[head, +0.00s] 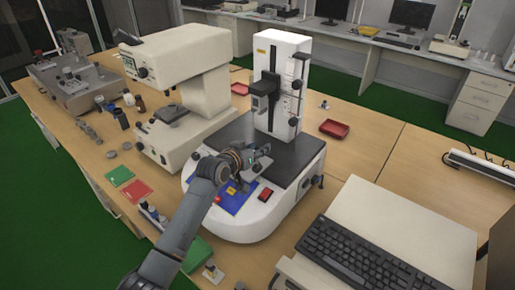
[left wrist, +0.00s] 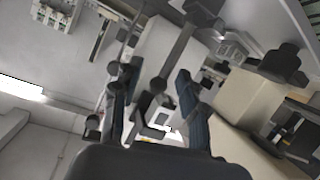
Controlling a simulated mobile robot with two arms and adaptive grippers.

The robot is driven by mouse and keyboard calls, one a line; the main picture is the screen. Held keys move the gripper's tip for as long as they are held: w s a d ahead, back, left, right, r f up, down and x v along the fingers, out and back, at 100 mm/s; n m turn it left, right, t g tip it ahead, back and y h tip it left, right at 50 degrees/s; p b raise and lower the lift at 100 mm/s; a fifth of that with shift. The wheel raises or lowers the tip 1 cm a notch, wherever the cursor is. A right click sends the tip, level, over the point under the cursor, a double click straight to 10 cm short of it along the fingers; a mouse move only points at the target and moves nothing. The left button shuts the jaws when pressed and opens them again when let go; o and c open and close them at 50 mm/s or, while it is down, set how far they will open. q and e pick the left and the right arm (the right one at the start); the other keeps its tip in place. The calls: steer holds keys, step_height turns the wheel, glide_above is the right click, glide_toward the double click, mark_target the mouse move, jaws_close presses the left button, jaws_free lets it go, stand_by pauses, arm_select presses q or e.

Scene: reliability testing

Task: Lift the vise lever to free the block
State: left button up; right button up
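The white testing machine (head: 283,85) stands on the table with a black work plate (head: 292,150) on its base. A small grey metal part (head: 262,164), seemingly the vise, sits on the base at my left gripper (head: 258,155). In the left wrist view my left gripper (left wrist: 152,80) has its two fingers apart, with dark bars and a knob (left wrist: 158,85) showing between or just beyond them. They may be the vise lever; I cannot tell whether a finger touches them. I cannot make out the block; the gripper and wrist hide much of that spot. My right gripper is not in view.
A large cream machine (head: 205,90) stands to the left of the tester. A keyboard (head: 365,255) on a cream case is at the front right. Red trays (head: 334,128) lie behind. Green and red cards (head: 119,176) lie at the left. Table is clear at the right (head: 370,150).

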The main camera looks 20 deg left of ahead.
arm_select(q)
steer(key=v, duration=1.2)
stand_by(0.5)
